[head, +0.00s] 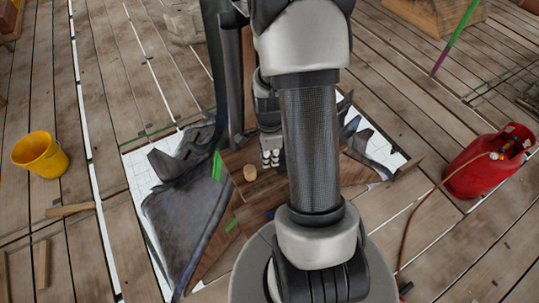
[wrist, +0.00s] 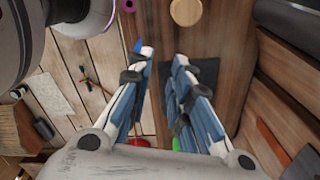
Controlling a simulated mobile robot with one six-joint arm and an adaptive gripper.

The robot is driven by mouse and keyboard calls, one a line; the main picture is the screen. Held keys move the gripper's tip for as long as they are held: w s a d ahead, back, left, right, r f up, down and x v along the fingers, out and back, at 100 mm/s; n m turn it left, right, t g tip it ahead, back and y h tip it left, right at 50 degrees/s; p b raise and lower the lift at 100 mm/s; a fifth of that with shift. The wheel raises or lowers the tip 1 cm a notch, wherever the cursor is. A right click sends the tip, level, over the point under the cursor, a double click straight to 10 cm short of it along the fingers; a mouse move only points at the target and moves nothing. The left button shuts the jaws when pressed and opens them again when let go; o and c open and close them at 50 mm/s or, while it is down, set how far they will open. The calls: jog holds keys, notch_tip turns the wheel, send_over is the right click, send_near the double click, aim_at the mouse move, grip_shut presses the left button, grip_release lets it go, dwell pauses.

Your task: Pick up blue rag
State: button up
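My gripper (head: 270,160) hangs below my arm over the dark wooden structure in the head view. In the wrist view its two fingers (wrist: 164,58) stand apart, with bare wood showing between the tips, so it is open and empty. I cannot clearly make out a blue rag. A small bright blue patch (wrist: 137,46) shows beside the left fingertip in the wrist view, mostly hidden by the finger. A bluish piece (head: 351,126) shows right of my arm in the head view; I cannot tell whether either is the rag. My arm hides the middle of the head view.
A round wooden disc (head: 250,173) sits near my gripper; it also shows in the wrist view (wrist: 186,11). Dark curved pieces (head: 185,215) lie on a white sheet (head: 139,178). A yellow bucket (head: 40,154) stands left, a red gas cylinder (head: 485,163) right.

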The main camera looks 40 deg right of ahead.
jog(key=o, duration=1)
jog(key=shift+o, duration=0.2)
